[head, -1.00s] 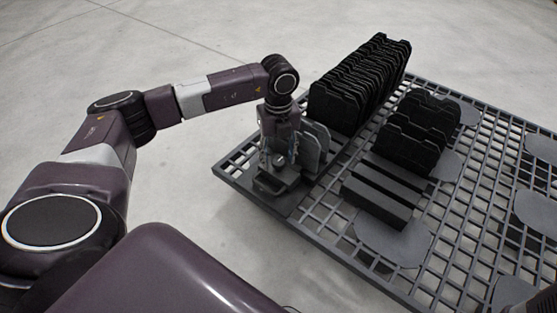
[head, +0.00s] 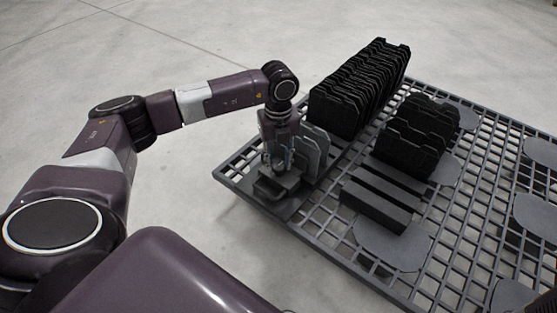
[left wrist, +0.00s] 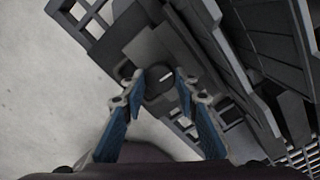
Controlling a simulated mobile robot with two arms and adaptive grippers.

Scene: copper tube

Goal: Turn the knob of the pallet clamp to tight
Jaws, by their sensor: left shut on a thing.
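The pallet clamp (head: 283,187) is a dark grey block at the near left corner of the pallet. Its dark round knob (left wrist: 160,82) shows in the left wrist view with a pale line on its top. My left gripper (head: 277,165) points down over the clamp. In the left wrist view its blue-padded fingers (left wrist: 158,88) are on both sides of the knob, shut on it. In the head view the gripper mostly hides the knob. My right gripper is not in view.
Light grey plates (head: 315,150) stand upright close beside my left gripper. A long row of black plates (head: 358,92) and a shorter black row (head: 415,135) stand on the grid pallet (head: 470,220). Dark bars (head: 378,200) lie nearer. Open floor lies left of the pallet.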

